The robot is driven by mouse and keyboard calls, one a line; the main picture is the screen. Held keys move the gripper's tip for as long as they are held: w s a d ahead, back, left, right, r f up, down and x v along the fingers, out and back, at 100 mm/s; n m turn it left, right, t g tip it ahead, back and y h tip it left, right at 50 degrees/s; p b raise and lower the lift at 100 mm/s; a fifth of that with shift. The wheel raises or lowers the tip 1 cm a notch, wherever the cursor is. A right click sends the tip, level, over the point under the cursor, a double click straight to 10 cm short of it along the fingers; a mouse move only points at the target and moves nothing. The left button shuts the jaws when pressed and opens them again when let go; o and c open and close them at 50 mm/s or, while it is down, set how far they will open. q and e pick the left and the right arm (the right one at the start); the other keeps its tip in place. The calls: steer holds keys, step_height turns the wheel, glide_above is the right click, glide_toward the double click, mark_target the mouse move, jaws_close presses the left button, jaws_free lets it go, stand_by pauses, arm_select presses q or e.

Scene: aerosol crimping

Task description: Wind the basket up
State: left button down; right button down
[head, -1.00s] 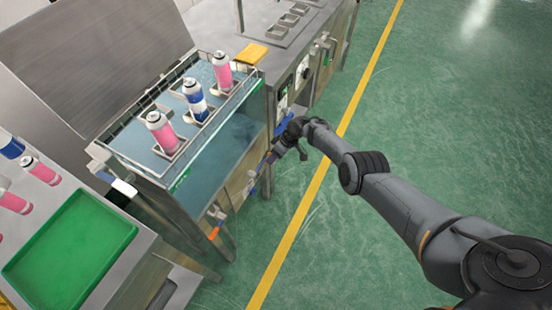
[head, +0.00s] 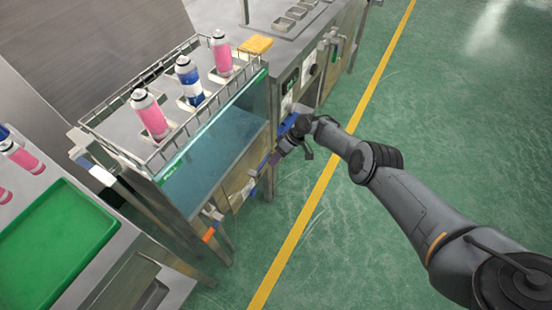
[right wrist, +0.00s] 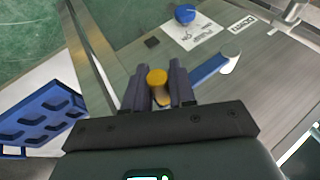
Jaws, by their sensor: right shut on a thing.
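The wire basket (head: 112,112) stands raised over the blue water of the tank (head: 215,150). It carries three upright cans: a pink can (head: 149,116), a blue and white can (head: 189,83) and another pink can (head: 221,56). My right gripper (head: 283,150) is at the tank's front side. In the right wrist view its two dark fingers (right wrist: 159,88) are shut around a yellow crank knob (right wrist: 157,78). A blue crank arm (right wrist: 210,68) runs right of the fingers, its joint with the knob partly hidden. My left gripper is not in view.
A green tray (head: 55,238) and more pink cans (head: 22,158) are on the bench at left. A yellow cloth (head: 256,45) lies beyond the tank. Green floor with a yellow line (head: 318,190) is clear at right. The wrist view shows a blue rack (right wrist: 42,118).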

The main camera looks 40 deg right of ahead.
steer(key=c, duration=1)
jaws_free()
steer(key=shift+d, duration=0.1)
steer(key=shift+c, duration=0.2)
steer(key=shift+d+r+p, duration=0.1)
steer(key=shift+r+p, duration=0.25)
steer(key=shift+r, duration=0.05)
steer(key=p+v, duration=0.5)
steer(key=v, duration=0.5)
steer(key=shift+d, duration=0.1)
steer(key=shift+f, duration=0.1)
